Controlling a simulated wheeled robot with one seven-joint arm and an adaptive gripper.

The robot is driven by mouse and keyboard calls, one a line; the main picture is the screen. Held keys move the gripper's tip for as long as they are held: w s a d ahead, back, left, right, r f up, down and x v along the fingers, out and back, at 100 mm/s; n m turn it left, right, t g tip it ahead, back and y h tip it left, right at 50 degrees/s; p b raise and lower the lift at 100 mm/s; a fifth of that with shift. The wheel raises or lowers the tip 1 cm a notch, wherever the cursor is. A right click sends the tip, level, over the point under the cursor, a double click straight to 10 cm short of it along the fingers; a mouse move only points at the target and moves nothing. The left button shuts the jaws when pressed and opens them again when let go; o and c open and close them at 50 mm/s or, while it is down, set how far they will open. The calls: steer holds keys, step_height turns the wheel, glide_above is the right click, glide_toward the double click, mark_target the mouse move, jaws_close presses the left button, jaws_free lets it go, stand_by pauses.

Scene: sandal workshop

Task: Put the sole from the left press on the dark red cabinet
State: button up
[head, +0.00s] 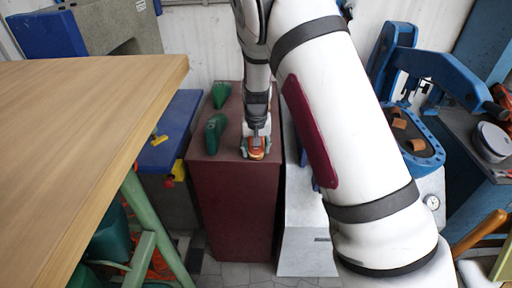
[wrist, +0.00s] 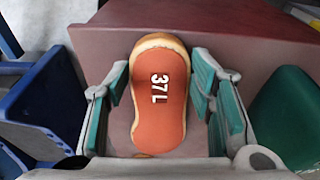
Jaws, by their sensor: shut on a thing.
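The sole (wrist: 160,110) is orange with a tan edge and is marked 37 L in the wrist view. In the head view the sole (head: 256,155) shows as a small orange patch under my gripper (head: 255,146). In the wrist view my gripper (wrist: 157,88) is shut on it, with a green-grey finger at each side. The dark red cabinet (head: 235,205) stands in the middle; its top (wrist: 240,35) lies behind and under the sole. The sole is at the top's front right part. I cannot tell whether it touches the surface.
Two green shoe lasts (head: 214,132) stand on the cabinet's left part; a green form (wrist: 288,115) is close right of my gripper in the wrist view. A wooden table (head: 80,130) is at left. A blue press (head: 420,140) with orange pieces is at right.

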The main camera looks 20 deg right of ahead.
steer(key=shift+f, duration=0.35)
stand_by(0.3)
steer(key=o, duration=1.2)
steer(key=shift+c, duration=0.2)
steer(key=s+r+y, duration=0.1)
steer(key=s+r, duration=0.3)
steer(key=r, duration=0.6)
steer(key=s+r, duration=0.5)
steer(key=r, duration=0.4)
steer(key=s+r+n, duration=0.1)
steer(key=s+r, duration=0.2)
steer(key=s, duration=0.6)
steer(key=s+r+n+t, duration=0.1)
steer(key=s+r, duration=0.2)
steer(key=s, duration=0.7)
steer(key=s+d+r+n, duration=0.1)
steer(key=s+r, duration=0.1)
steer(key=s, duration=0.8)
steer(key=shift+r+t+p, duration=0.4)
